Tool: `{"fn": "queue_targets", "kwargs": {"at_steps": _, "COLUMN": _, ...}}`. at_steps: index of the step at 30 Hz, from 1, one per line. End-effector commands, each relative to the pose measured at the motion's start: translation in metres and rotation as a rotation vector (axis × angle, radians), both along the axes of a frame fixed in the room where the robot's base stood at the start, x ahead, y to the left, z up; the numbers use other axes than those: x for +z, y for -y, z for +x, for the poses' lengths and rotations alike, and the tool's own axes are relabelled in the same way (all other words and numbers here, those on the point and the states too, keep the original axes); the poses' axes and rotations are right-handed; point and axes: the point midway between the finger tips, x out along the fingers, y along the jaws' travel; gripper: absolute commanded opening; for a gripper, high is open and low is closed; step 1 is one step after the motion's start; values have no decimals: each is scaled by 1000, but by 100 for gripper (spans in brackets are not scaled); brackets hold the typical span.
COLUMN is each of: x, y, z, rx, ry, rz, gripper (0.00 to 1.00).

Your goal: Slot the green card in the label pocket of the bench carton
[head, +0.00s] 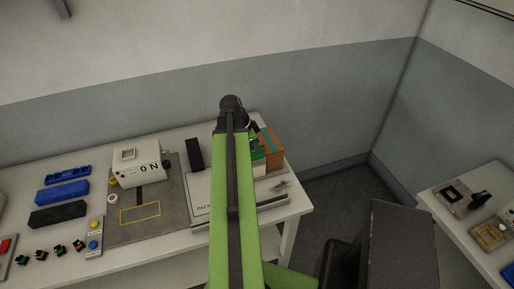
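The bench carton (276,158), brown with a teal stripe, stands at the right end of the bench, just right of my arm. A small green patch (257,153) shows between my arm and the carton; it may be the green card, but it is too small and too covered to be sure. A pale patch lies just below it; I cannot make out a label pocket. My gripper is mostly hidden behind my green arm, with only dark parts of the arm's end showing close to the carton's left side. Its fingertips and anything in them cannot be made out.
A white box marked "ON" (124,172) stands left on a grey board (172,226) with a yellow outline. A black block (194,154) stands nearer the carton. Blue and black trays (62,192) and several small connectors lie at left. Another bench (450,222) is at right.

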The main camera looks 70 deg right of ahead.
Motion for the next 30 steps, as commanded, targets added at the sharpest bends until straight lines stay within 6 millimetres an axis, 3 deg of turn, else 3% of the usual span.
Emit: {"fn": "queue_targets", "kwargs": {"at_steps": 30, "x": -21, "y": 0, "z": 0, "rx": 0, "ry": 0, "rz": 0, "gripper": 0}}
